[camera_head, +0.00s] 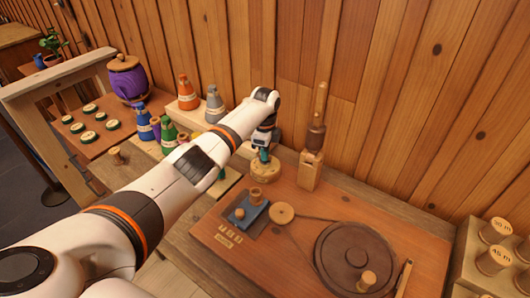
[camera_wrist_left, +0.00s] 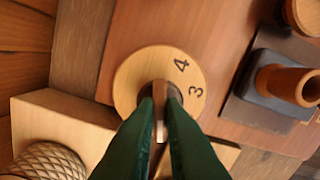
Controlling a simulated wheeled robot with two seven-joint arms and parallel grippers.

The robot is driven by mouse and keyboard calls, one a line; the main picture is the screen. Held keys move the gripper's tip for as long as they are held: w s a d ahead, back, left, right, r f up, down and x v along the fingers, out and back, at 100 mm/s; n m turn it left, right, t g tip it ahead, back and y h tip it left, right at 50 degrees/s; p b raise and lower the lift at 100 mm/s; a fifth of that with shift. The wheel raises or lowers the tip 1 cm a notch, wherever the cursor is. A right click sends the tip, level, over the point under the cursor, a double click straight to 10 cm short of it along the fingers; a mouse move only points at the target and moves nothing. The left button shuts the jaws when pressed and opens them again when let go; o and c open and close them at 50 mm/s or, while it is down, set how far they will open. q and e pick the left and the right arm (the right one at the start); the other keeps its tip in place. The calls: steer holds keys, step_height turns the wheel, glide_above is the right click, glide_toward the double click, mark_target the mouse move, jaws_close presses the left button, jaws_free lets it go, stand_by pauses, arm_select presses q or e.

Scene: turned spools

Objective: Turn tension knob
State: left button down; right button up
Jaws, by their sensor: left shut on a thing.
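The tension knob (camera_head: 265,171) is a round pale wooden dial on the back left part of the reddish wooden board. In the left wrist view the dial (camera_wrist_left: 130,77) shows the numbers 4 and 3 on its right side and a raised grip (camera_wrist_left: 160,95) at its middle. My left gripper (camera_head: 264,155) points down onto the dial from above. In the left wrist view its green fingers (camera_wrist_left: 160,105) are shut on the raised grip. The left part of the dial's lower edge is hidden by the fingers. My right gripper is not in view.
A wooden post (camera_head: 311,165) stands just right of the knob. A blue block with a peg (camera_head: 250,215), a small pulley (camera_head: 281,214) and a large dark wheel (camera_head: 355,250) lie nearer. Several coloured cones, including an orange one (camera_head: 187,93), stand left. The plank wall (camera_head: 400,90) is close behind.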

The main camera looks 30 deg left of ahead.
arm_select(q)
steer(key=shift+r+m, duration=0.1)
steer(key=shift+m, duration=0.3)
steer(key=c, duration=1.5)
jaws_free()
step_height(320, 180, up, 12)
steer(key=shift+b, duration=0.85)
